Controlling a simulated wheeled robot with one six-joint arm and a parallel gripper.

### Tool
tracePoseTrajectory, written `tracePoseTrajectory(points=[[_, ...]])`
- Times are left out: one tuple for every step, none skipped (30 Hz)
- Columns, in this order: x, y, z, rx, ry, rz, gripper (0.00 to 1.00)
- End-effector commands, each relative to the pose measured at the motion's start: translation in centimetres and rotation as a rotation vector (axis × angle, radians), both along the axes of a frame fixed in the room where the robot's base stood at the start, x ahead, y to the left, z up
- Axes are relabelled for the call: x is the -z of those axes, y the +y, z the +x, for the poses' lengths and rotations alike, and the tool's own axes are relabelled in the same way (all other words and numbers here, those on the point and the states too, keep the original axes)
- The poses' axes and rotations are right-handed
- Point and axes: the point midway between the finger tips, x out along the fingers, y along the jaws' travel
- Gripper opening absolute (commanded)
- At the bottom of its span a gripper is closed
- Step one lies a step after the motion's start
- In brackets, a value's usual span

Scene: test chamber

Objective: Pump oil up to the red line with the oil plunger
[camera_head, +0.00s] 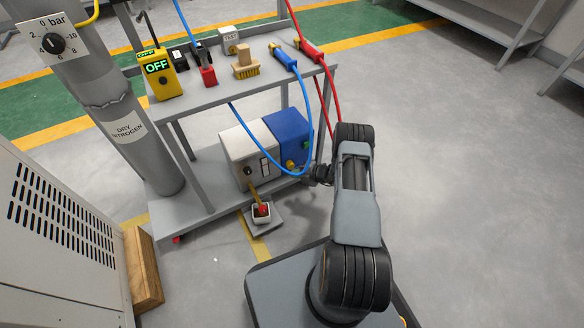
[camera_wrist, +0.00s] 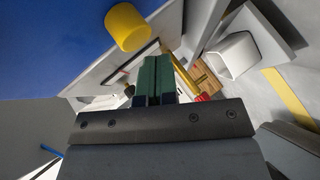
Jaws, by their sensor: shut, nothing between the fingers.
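A blue box (camera_head: 288,137) stands on the lower shelf of the cart with a yellow knob (camera_head: 290,164) low on its front. In the wrist view a yellow cylinder (camera_wrist: 128,27), likely this knob, sticks out beside a blue surface (camera_wrist: 50,40). I take it for the oil plunger, but no label shows. My gripper (camera_head: 318,175) is just right of the knob. In the wrist view its green-padded fingers (camera_wrist: 156,78) are shut and empty, apart from the cylinder. The white box (camera_head: 246,150) has a narrow gauge-like strip (camera_head: 264,166). I cannot make out a red line.
A blue hose (camera_head: 262,158) loops down in front of the boxes, close to my gripper. The cart top (camera_head: 220,88) holds tools. Open floor (camera_head: 470,170) lies to the right.

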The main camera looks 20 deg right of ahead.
Motion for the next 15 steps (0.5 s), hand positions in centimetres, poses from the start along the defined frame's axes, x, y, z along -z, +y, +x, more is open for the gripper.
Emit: tracePoseTrajectory(points=[[0.00,0.00,0.00,0.000,0.000,0.000,0.00],[0.00,0.00,0.00,0.000,0.000,0.000,0.00],[0.00,0.00,0.00,0.000,0.000,0.000,0.00],[0.00,0.00,0.00,0.000,0.000,0.000,0.00],[0.00,0.00,0.00,0.000,0.000,0.000,0.00],[0.00,0.00,0.00,0.000,0.000,0.000,0.00],[0.01,0.00,0.01,0.000,0.000,0.000,0.00],[0.02,0.00,0.03,0.000,0.000,0.000,0.00],[0.05,0.02,0.08,0.000,0.000,0.000,0.00],[0.07,0.01,0.13,0.000,-0.001,-0.001,0.00],[0.09,0.02,0.21,0.000,-0.001,-0.001,0.00],[0.11,0.03,0.31,0.000,-0.001,-0.001,0.00],[0.12,0.04,0.40,0.000,-0.001,-0.001,0.00],[0.12,0.04,0.50,0.000,-0.001,-0.001,0.00],[0.12,0.05,0.63,0.000,-0.001,0.000,0.00]])
